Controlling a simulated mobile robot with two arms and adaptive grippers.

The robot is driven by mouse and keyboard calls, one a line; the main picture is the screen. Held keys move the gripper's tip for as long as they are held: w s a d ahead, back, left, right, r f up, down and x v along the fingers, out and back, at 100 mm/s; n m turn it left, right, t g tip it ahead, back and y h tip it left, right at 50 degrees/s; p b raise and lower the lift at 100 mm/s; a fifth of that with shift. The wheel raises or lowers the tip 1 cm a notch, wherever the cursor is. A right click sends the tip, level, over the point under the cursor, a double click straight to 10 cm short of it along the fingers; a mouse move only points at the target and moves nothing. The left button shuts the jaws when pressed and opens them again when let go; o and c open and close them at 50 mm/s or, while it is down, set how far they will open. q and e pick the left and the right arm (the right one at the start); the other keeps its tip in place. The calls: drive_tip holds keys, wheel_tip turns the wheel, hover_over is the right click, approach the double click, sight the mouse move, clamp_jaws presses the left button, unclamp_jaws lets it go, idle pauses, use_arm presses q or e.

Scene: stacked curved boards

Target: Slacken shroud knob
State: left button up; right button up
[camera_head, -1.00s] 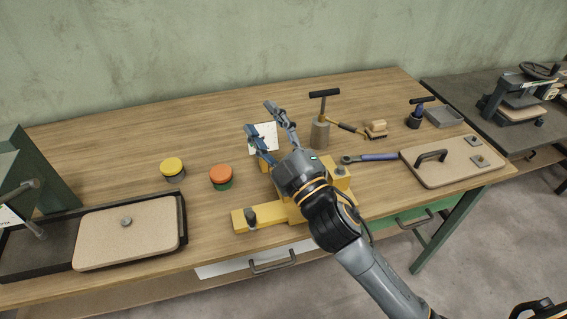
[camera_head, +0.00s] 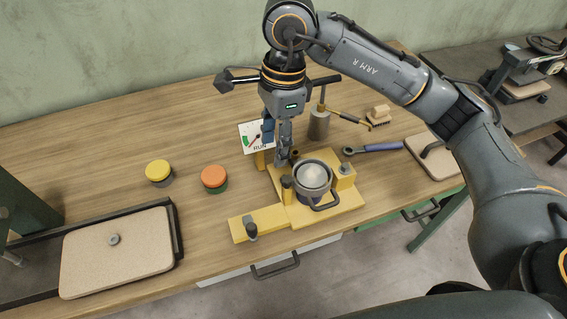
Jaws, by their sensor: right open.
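A yellow fixture (camera_head: 325,207) stands near the table's front edge. It holds a round grey cup-like part (camera_head: 314,178) with a pale top and a dark curved handle. A dark upright post (camera_head: 287,187) stands left of the cup, and a grey knob (camera_head: 346,168) sits on a yellow block at its right. I cannot tell which part is the shroud knob. My right gripper (camera_head: 278,151) points down, open, above the fixture's back left part. Its fingers partly hide the gauge card (camera_head: 251,133) marked RUN. My left gripper is not in view.
A yellow-lidded jar (camera_head: 158,171) and an orange-lidded jar (camera_head: 214,178) stand left of the fixture. A blue-handled wrench (camera_head: 378,147) and a T-handled tool (camera_head: 319,124) are at the right and back. A tray with a tan board (camera_head: 118,256) lies at the left.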

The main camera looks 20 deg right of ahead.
sight(287, 178)
drive_tip(key=shift+h, duration=0.8)
drive_tip(key=d+f+p, duration=0.1)
drive_tip(key=f, duration=0.2)
drive_tip(key=d+f+p, duration=0.1)
drive_tip(key=f, duration=0.3)
drive_tip(key=d+f+p, duration=0.1)
drive_tip(key=f, duration=0.3)
drive_tip(key=shift+w+f, duration=0.15)
drive_tip(key=shift+w, duration=0.25)
drive_tip(key=shift+a+f, duration=0.1)
drive_tip(key=shift+f, duration=0.6)
